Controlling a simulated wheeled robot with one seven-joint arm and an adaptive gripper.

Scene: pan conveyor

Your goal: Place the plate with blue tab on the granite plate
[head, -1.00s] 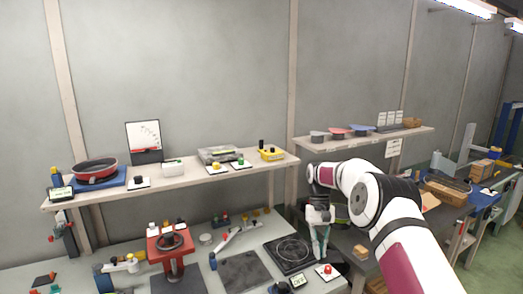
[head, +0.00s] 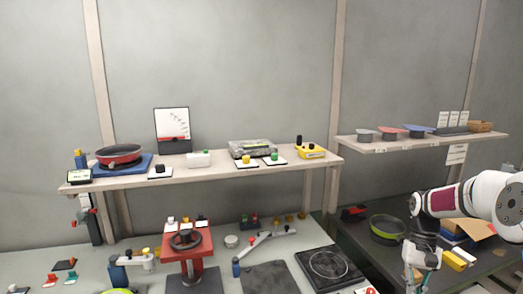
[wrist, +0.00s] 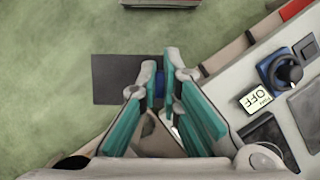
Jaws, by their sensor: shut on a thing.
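My gripper (head: 421,262) is at the lower right in the head view, in front of the dark bench. In the wrist view my gripper (wrist: 163,92) is shut on the blue tab (wrist: 159,84) of a thin dark square plate (wrist: 115,80). The plate sticks out to the left of the fingers, above green floor. The held plate cannot be made out in the head view. A dark grey slab (head: 264,278) lies flat on the light workbench, left of the ringed hob, and looks like the granite plate. Nothing shows on its visible part.
The ringed black hob (head: 330,266) lies on the workbench. A red press (head: 187,246) stands left. A green pan (head: 388,230) sits on the dark bench.

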